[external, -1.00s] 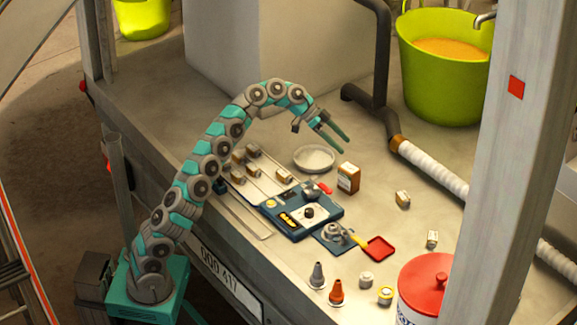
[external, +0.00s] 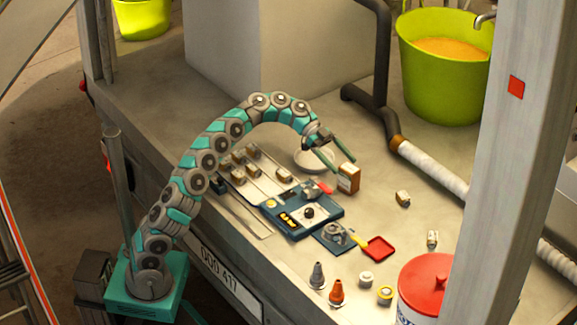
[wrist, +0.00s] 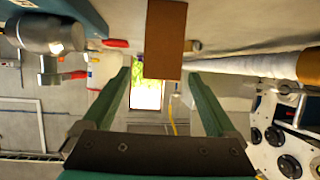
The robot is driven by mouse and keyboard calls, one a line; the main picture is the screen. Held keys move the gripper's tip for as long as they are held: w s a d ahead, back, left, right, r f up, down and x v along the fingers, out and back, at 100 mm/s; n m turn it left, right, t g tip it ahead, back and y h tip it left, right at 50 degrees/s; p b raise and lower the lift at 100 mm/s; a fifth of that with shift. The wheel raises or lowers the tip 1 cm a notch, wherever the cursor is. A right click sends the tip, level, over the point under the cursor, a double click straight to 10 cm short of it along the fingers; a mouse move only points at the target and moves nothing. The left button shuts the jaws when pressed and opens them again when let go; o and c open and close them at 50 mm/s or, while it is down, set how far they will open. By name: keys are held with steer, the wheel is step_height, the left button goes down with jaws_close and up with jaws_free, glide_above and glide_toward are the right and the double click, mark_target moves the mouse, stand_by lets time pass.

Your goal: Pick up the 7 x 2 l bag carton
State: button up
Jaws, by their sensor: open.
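A small upright brown carton (external: 348,181) with a pale label stands on the trailer bed in the external view; I take it for the bag carton, though its print is too small to read. My gripper (external: 345,166) is open, its two teal fingers angled down at the carton's upper left. In the wrist view the carton (wrist: 165,38) shows as a plain brown face at the top centre, just ahead of the open fingertips (wrist: 160,76) and roughly centred between them. I cannot tell whether the fingers touch it.
A pale round dish (external: 312,157) lies left of the carton, partly behind my gripper. A blue device (external: 296,221) lies in front with a red-handled tool beside it. Several small boxes are at left, one (external: 403,198) at right. A white hose (external: 432,170) runs behind.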

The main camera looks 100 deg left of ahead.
mark_target(355, 180)
steer(key=x, duration=0.2)
steer(key=p+x, duration=0.1)
steer(key=x, duration=0.1)
steer(key=shift+w+f, duration=0.2)
steer(key=shift+f, duration=0.35)
steer(key=shift+c, duration=0.4)
jaws_close()
